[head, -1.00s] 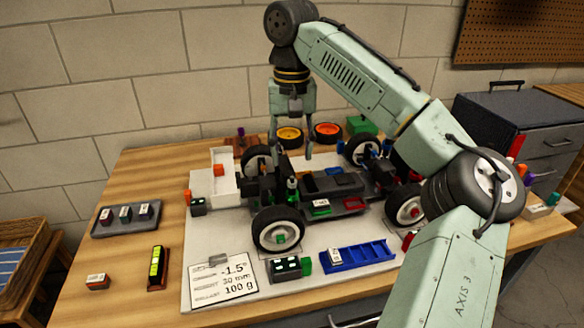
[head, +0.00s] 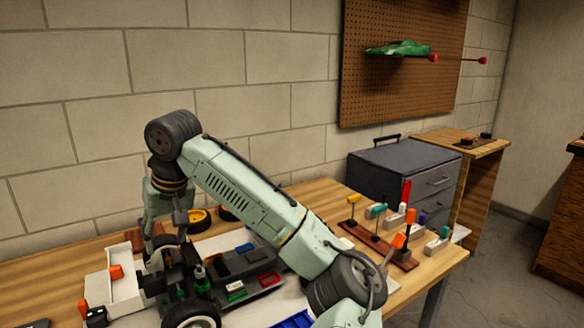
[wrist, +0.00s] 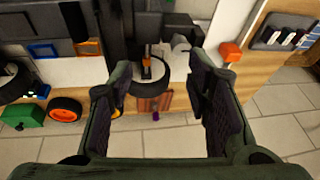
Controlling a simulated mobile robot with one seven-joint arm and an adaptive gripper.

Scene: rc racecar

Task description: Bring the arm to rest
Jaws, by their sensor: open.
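My gripper (wrist: 162,115) is open, with its two fingers apart and nothing between them in the wrist view. In the head view my arm reaches from the lower right up and over to the left, and the gripper hangs down over the far side of the RC car (head: 205,270). Its fingertips are partly hidden there. The wrist view shows a black car wheel (wrist: 150,75) beyond the fingers. I cannot tell whether the fingers touch anything.
A white tray (head: 100,293) stands left of the car. An orange wheel (head: 200,219) lies behind it. A rack of coloured-handled tools (head: 385,240) stands at the right, before a grey drawer cabinet (head: 405,175). A pegboard (head: 400,85) holds a green car body (head: 398,48).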

